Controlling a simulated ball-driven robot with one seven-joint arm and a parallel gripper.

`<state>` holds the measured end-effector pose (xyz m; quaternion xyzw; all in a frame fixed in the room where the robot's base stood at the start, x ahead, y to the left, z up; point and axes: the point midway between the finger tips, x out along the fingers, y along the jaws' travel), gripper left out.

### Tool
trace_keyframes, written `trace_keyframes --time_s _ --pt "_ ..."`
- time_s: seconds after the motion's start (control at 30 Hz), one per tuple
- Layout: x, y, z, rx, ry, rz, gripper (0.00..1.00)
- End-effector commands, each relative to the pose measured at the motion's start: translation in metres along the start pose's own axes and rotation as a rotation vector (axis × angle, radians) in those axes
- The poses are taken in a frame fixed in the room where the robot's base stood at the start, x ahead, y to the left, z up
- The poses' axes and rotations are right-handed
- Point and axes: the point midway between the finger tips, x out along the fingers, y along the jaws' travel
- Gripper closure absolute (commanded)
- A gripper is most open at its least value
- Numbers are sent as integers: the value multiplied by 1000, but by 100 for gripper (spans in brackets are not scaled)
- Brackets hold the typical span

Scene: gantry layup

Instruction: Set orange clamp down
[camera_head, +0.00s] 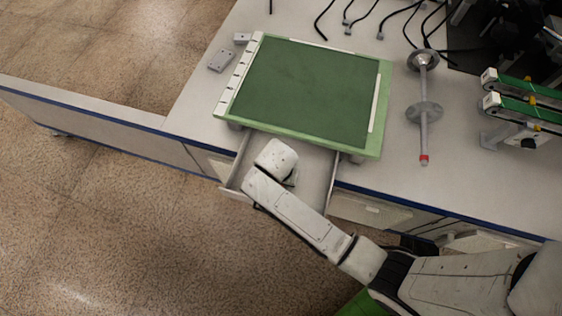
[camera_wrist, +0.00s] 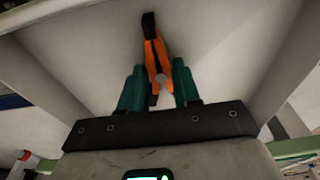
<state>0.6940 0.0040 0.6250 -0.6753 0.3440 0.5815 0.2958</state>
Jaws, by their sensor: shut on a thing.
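The orange clamp (camera_wrist: 160,58), orange with black parts, shows in the wrist view between the green fingers of my gripper (camera_wrist: 158,88). My gripper is shut on it, and its black tip points away from me. Behind it is the pale bottom of an open drawer (camera_wrist: 75,45). I cannot tell whether the clamp touches the drawer bottom. In the head view the drawer (camera_head: 316,168) is pulled out under the worktop, and my wrist hangs over it. The clamp and the fingers are hidden there by my wrist.
A green cutting mat board (camera_head: 312,88) lies on the worktop just behind the drawer. A metal rod with discs (camera_head: 423,130) lies to its right. Small grey blocks (camera_head: 222,60) lie at its upper left. The drawer's side walls (camera_head: 331,185) stand close around my wrist.

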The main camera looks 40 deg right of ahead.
Motion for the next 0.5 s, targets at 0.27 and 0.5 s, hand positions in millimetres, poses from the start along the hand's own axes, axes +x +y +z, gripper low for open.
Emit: trace_keyframes --time_s 0.27,0.5 --pt "1 0 0 0 0 -1 99" --pt "2 0 0 0 0 -1 51"
